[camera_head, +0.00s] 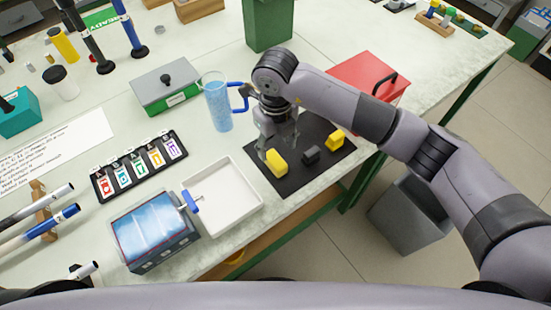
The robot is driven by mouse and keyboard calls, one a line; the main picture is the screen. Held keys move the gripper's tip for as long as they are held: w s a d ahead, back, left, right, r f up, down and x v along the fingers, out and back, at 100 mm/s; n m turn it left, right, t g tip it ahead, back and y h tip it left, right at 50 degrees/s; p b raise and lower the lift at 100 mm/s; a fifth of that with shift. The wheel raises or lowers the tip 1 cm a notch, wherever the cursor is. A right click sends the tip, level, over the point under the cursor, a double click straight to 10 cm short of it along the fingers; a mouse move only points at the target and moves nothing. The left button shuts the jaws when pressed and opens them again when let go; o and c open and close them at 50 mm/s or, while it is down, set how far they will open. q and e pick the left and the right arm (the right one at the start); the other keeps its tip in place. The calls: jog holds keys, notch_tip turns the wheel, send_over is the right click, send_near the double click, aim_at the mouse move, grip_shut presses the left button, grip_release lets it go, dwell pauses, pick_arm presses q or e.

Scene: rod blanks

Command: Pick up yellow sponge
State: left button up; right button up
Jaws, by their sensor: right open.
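Two yellow blocks sit on a black mat (300,178) at the table's front right edge. One yellow block (276,163) is longer and lies at the mat's left side. The other yellow block (335,140) is at the right side. I cannot tell for certain which one is the sponge. My right gripper (279,145) is open and reaches down just above and behind the left yellow block. Its fingers are partly hard to make out. I cannot tell whether they touch the block. My left gripper is out of view.
A dark grey block (311,155) lies between the yellow ones. A blue-filled pitcher (217,103) stands left of my right gripper. A red box (362,76) with a black handle is behind my arm. A white tray (243,214) lies left of the mat.

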aim_at(275, 159)
notch_tip(275, 159, down, 2)
jog(key=shift+f, duration=0.25)
notch_tip(275, 159, down, 4)
jog(key=shift+w+f+p, duration=0.1)
jog(key=shift+w+p, duration=0.05)
jog(key=shift+p, duration=0.95)
jog(key=shift+f, duration=0.5)
jog(key=shift+w, duration=0.1)
jog(key=c, duration=1)
jog(key=shift+r, duration=0.1)
jog(key=shift+c, duration=0.2)
notch_tip(275, 159, up, 20)
jog(key=b, duration=0.4)
jog(key=o, duration=0.4)
jog(key=c, duration=0.5)
